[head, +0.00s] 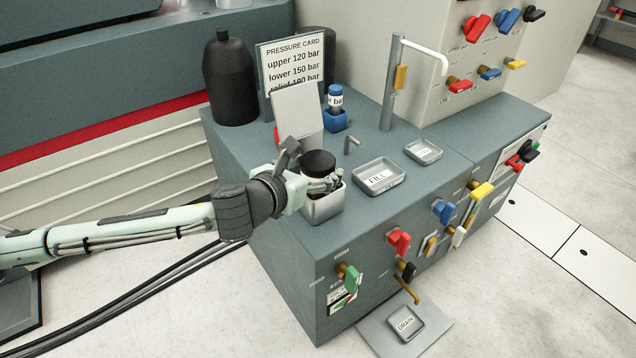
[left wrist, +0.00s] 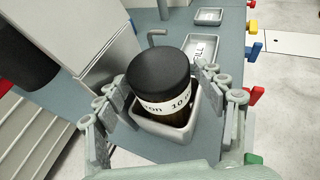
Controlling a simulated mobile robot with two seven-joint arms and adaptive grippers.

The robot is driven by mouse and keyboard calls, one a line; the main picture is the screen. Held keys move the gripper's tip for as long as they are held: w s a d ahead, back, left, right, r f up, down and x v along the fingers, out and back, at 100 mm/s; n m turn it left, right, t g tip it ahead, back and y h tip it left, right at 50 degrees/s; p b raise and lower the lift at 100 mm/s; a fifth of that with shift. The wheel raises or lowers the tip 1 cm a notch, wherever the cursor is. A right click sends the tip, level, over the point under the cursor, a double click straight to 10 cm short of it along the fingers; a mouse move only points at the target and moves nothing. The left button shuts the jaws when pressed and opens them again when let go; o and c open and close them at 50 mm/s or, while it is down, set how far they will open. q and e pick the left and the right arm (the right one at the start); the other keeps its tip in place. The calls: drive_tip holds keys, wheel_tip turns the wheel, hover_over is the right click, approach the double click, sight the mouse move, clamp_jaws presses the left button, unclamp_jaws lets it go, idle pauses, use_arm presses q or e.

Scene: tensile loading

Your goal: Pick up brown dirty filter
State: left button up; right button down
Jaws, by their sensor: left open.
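The brown filter (head: 318,163) has a black cap and a white label with "10" on it. In the left wrist view, the filter (left wrist: 158,78) stands in a square grey holder (left wrist: 192,128), its dark brown lower part partly hidden by the rim. In the head view, the holder (head: 322,208) is at the left front edge of the cabinet top. My left gripper (head: 324,184) is open at the filter. In the left wrist view, its fingers (left wrist: 158,92) are on either side of the filter, with gaps showing. My right gripper is out of view.
A tilted white panel (head: 296,110) stands close behind the filter. A blue-capped bottle (head: 335,98) sits in a blue holder. A FILL tray (head: 379,178), a second small tray (head: 424,151) and a grey post (head: 392,85) are to the right. Coloured valve handles line the cabinet front.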

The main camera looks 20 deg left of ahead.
use_arm(q)
drive_tip(key=c, duration=1.6)
clamp_jaws()
drive_tip(key=shift+r, duration=0.2)
